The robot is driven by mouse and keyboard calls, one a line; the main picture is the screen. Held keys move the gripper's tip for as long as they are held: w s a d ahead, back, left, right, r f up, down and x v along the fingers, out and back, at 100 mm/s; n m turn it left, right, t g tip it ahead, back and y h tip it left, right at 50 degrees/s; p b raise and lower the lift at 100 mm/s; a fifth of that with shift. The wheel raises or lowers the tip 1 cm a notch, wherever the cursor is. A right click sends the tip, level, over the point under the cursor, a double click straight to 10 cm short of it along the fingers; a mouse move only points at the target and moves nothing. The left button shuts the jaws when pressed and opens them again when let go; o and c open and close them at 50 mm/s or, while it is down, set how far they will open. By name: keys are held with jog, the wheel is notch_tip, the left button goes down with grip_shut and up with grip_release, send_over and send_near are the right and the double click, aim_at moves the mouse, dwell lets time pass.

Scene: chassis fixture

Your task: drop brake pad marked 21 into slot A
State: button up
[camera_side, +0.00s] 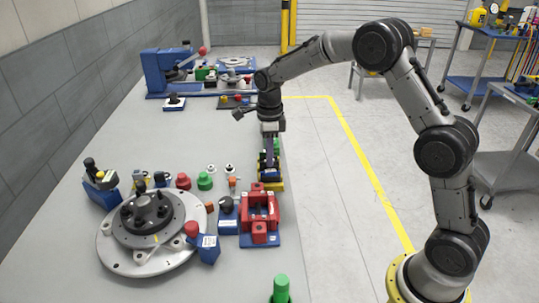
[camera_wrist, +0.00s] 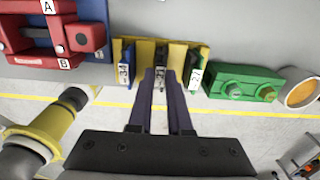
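A yellow rack (camera_wrist: 205,52) holds upright pads side by side. The left, blue pad (camera_wrist: 125,70) reads like 34. The middle pad (camera_wrist: 160,76) is partly covered by my fingers and its label is too small to read surely. The right, green pad (camera_wrist: 194,78) has a label that looks like 21 or 27. My gripper (camera_wrist: 160,72) is down at the rack, its two dark fingertips on either side of the middle pad; contact is not clear. It also shows in the side view (camera_side: 268,168). The red fixture (camera_wrist: 82,38) carries labels A and B at upper left.
A green block with bolts (camera_wrist: 240,85) stands right of the rack. In the side view, the red fixture (camera_side: 260,208) sits on a blue base near the table edge. A large brake disc (camera_side: 150,225) and small coloured parts lie to its left.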

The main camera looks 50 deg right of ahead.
grip_shut()
jog(key=shift+r, duration=0.25)
jog(key=shift+r, duration=2.3)
jog(key=s+a+r+n, duration=0.3)
jog(key=s+a+n, duration=0.1)
jog(key=a+n, duration=0.45)
jog(key=s+a+r+n, duration=0.3)
jog(key=s+a+n, duration=0.1)
jog(key=a+n, duration=0.4)
jog(key=shift+n, duration=0.75)
jog(key=shift+w+d+f, duration=0.1)
jog(key=shift+d+f, duration=0.15)
jog(key=shift+f, duration=0.6)
jog(key=shift+s+d+f, duration=0.1)
jog(key=shift+d+f, duration=0.1)
jog(key=shift+f, duration=0.65)
jog(key=shift+w+d+f, duration=0.1)
jog(key=shift+d+f, duration=0.15)
jog(key=shift+f, duration=0.6)
